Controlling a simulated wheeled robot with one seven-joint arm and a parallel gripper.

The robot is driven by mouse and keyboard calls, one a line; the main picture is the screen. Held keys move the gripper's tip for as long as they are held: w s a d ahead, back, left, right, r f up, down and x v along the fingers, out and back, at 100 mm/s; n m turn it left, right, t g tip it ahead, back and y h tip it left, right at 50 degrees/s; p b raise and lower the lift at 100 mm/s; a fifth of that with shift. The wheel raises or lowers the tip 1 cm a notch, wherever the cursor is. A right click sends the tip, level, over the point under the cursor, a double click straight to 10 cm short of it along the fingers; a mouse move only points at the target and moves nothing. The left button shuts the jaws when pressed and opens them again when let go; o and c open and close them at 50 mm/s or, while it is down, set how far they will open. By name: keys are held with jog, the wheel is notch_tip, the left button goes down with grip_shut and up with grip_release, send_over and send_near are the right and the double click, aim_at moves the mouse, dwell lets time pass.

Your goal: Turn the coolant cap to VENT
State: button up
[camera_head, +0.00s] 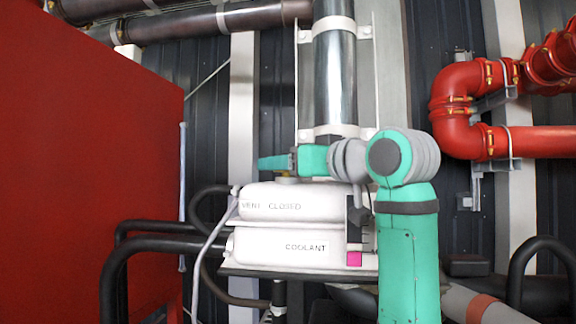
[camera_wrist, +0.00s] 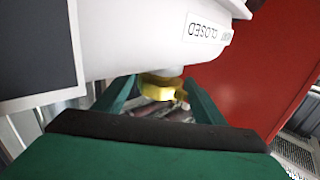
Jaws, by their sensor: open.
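The white coolant tank (camera_head: 300,247) stands in the middle of the head view, marked COOLANT on its lower part and VENT and CLOSED on its upper part. The yellow coolant cap (camera_wrist: 162,85) sits on the tank in the wrist view, where the CLOSED label also shows. My gripper (camera_head: 265,163) lies level just above the tank top, fingers pointing left. In the wrist view my gripper (camera_wrist: 160,82) is open, with a finger on each side of the cap and visible gaps. In the head view the cap is mostly hidden by my gripper. Its exact turn is unclear.
A large red panel (camera_head: 85,160) fills the left side. A shiny vertical pipe (camera_head: 335,75) rises close behind my gripper. Black hoses (camera_head: 150,243) run left of the tank. Red pipes (camera_head: 455,110) are on the right wall.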

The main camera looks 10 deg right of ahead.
jog(key=shift+c, duration=0.3)
jog(key=c, duration=1)
jog(key=shift+h, duration=0.3)
jog(key=m+h, duration=0.2)
jog(key=h, duration=0.2)
jog(key=m+t+h, duration=0.1)
jog(key=m+h, duration=0.2)
jog(key=shift+a+h, duration=0.1)
jog(key=shift+h, duration=0.3)
jog(key=m+g+h, duration=0.1)
jog(key=m+h, duration=0.2)
jog(key=h, duration=0.2)
jog(key=shift+m, duration=0.4)
jog(key=shift+m+g+h, duration=1.1)
jog(key=shift+m+h, duration=0.4)
jog(key=shift+h, duration=0.9)
